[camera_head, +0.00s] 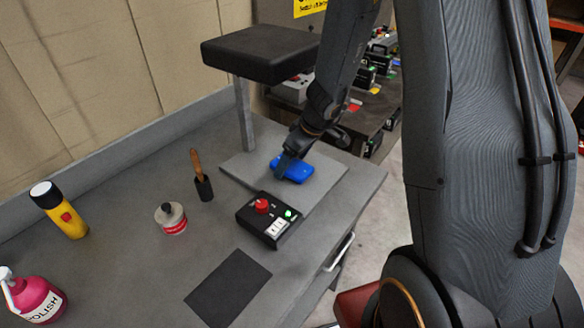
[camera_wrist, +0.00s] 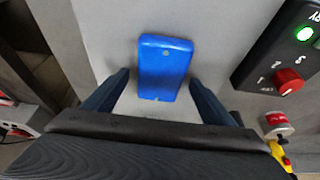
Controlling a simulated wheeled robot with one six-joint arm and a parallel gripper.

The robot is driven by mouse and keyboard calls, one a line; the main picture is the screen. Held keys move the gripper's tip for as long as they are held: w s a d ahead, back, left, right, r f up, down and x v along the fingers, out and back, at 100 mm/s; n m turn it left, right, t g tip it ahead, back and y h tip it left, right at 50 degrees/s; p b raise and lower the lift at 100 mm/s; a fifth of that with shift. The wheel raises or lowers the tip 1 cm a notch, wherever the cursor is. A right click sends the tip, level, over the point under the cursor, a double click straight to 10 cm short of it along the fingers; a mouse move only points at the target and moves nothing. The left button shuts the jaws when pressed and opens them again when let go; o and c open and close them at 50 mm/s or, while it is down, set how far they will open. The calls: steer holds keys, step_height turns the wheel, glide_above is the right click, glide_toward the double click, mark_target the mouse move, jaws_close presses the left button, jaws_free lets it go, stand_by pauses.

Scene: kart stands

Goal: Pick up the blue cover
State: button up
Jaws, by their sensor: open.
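The blue cover (camera_head: 297,170) lies flat on a light grey plate (camera_head: 322,192) under the black overhead block in the head view. In the wrist view the blue cover (camera_wrist: 162,68) sits between and just beyond my two fingers. My gripper (camera_head: 281,166) points down at the cover's left side in the head view. In the wrist view my gripper (camera_wrist: 160,88) is open, with a finger on either side of the cover's lower end and a gap to each side. I cannot tell the height of the fingertips above the plate.
A black control box (camera_head: 269,219) with a red knob and green light stands close in front of the cover. A black block on a post (camera_head: 260,52) overhangs the plate.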

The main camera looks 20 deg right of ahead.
steer(key=c, duration=1.3)
steer(key=shift+c, duration=0.2)
steer(key=shift+r, duration=0.15)
